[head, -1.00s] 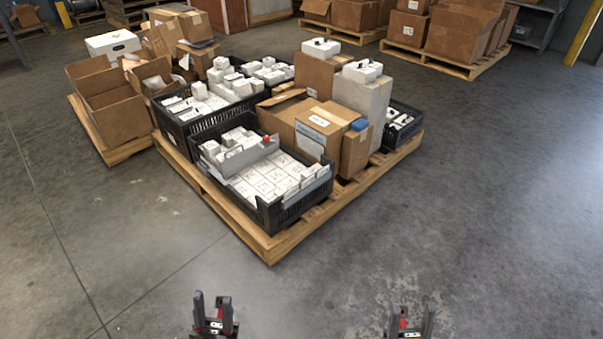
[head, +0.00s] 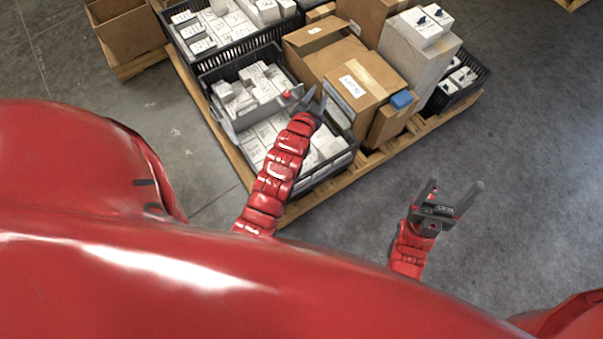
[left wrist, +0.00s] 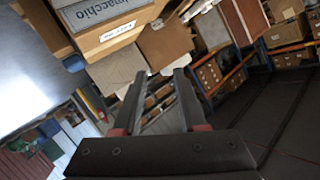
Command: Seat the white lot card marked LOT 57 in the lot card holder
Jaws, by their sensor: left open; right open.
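My left gripper (head: 313,99) is open, over the front black crate beside the brown carton (head: 368,73). Its two fingers (left wrist: 160,77) stand apart and empty in the left wrist view. A white label (head: 352,86) with dark writing is on the carton face; the label (left wrist: 118,32) also shows in the left wrist view, too small to read surely. Below it is a grey-blue panel (left wrist: 97,9) with large lettering, partly hidden by my gripper in the head view. I cannot tell for sure which is the LOT 57 card or the holder. My right gripper (head: 455,188) is open and empty over the floor.
The front black crate (head: 327,180) holds many white boxes and a grey plate with a red part (head: 287,93) near my left gripper. The floor at right is clear.

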